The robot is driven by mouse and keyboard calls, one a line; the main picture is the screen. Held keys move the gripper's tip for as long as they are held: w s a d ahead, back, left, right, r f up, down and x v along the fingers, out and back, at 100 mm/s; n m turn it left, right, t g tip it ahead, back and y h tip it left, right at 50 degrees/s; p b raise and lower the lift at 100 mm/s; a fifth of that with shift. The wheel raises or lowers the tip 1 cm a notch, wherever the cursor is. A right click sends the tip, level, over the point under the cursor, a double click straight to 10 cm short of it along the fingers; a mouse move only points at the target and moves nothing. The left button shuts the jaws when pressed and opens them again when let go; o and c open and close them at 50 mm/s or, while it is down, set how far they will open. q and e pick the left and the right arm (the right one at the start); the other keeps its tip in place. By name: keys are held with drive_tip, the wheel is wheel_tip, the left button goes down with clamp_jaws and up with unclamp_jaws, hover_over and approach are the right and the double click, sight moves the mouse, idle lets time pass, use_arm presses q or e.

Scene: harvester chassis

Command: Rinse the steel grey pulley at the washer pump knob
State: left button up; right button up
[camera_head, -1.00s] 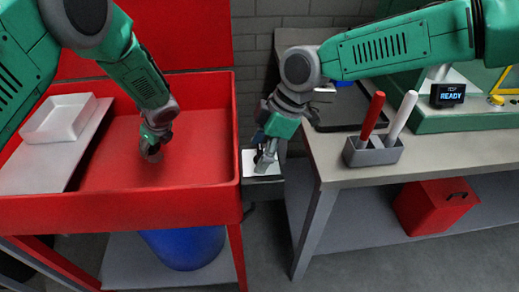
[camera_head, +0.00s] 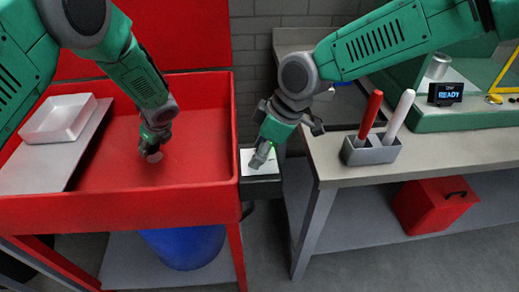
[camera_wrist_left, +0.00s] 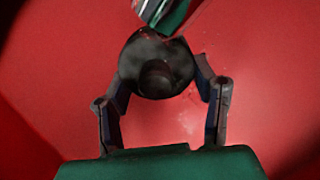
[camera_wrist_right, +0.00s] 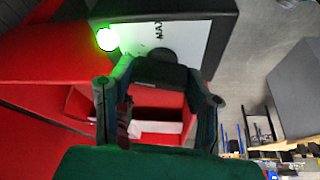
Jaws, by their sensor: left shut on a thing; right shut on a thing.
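The grey pulley (camera_wrist_left: 157,62) is round with a raised hub and looks dark in the left wrist view. My left gripper (camera_head: 153,142) is shut on it and holds it over the floor of the red basin (camera_head: 205,125). In the head view the pulley (camera_head: 152,155) is small and partly hidden by the gripper. My right gripper (camera_head: 261,158) is at the small panel between basin and bench. In the right wrist view its fingers are shut on a dark knob (camera_wrist_right: 158,74) on a white face marked "MAX" (camera_wrist_right: 195,38). A green light (camera_wrist_right: 107,39) glows beside the knob.
A white tray (camera_head: 60,120) sits on a grey board (camera_head: 45,165) at the basin's left. The bench (camera_head: 440,150) at right carries a grey holder (camera_head: 371,152) with a red and a white handle, and a display reading READY (camera_head: 446,94).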

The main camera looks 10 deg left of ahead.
drive_tip(key=o, duration=1.2)
drive_tip(key=shift+w+a, duration=0.1)
drive_tip(key=shift+c, duration=0.2)
drive_tip(key=shift+a, duration=0.1)
drive_tip(key=shift+r, duration=0.1)
drive_tip(key=v, duration=1.1)
drive_tip(key=shift+r, duration=0.25)
